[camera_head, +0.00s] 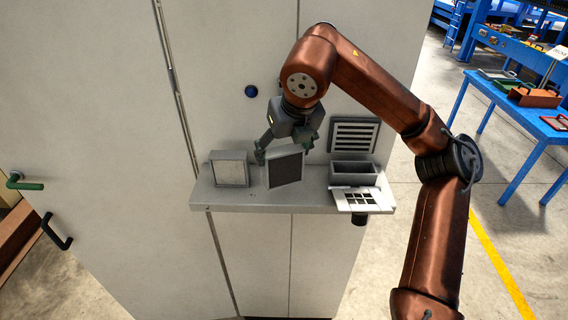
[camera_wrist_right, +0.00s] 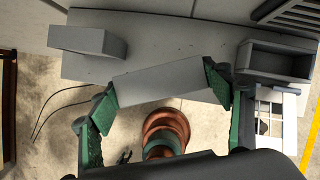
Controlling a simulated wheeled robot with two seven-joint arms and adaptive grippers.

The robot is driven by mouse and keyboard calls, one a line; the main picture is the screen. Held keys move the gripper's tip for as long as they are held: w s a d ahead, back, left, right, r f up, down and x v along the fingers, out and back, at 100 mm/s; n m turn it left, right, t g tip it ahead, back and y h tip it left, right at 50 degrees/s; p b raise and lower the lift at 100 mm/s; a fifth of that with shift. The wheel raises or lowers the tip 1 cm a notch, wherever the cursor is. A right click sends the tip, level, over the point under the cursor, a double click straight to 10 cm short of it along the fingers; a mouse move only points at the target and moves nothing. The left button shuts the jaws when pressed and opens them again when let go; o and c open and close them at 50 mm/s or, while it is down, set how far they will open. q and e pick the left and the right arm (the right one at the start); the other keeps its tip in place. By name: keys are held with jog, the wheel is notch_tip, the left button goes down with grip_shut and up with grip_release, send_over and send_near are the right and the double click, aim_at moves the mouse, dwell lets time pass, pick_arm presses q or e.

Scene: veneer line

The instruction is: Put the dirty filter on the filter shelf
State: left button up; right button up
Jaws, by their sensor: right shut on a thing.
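My right gripper (camera_head: 284,150) is shut on a dark-faced, grey-framed filter (camera_head: 286,171), which looks like the dirty one. It holds the filter by its two sides, upright and slightly turned. The filter's top edge shows between the green fingers in the right wrist view (camera_wrist_right: 165,80). The filter is at the middle of the grey shelf (camera_head: 240,197) on the cabinet front. I cannot tell whether its lower edge touches the shelf. A second filter with a pale face (camera_head: 230,172) stands on the shelf to the left. My left gripper is not in view.
An open grey bin (camera_head: 354,171) and a white gridded panel (camera_head: 360,198) are at the shelf's right end. A louvred vent (camera_head: 354,135) is on the cabinet (camera_head: 235,80) behind. A blue table (camera_head: 535,125) with parts stands far right.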

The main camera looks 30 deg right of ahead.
aim_at(286, 163)
jog(key=shift+s+d+f, duration=0.3)
jog(key=shift+d, duration=0.1)
jog(key=x, duration=0.4)
jog(key=shift+f, duration=0.25)
jog(key=shift+s, duration=0.35)
jog(key=shift+w+a+f, duration=0.1)
jog(key=shift+w+f, duration=0.15)
jog(key=shift+f, duration=0.05)
jog(key=o, duration=1.2)
jog(key=shift+s+r, duration=0.1)
jog(key=shift+s, duration=0.05)
jog(key=shift+c, duration=0.2)
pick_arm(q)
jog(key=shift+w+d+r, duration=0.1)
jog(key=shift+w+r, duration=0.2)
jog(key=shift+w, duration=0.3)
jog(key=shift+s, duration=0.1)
pick_arm(e)
jog(key=shift+r, duration=0.45)
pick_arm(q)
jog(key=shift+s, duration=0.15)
pick_arm(e)
jog(key=v, duration=1.1)
jog(key=shift+s+r, duration=0.15)
jog(key=shift+s, duration=0.1)
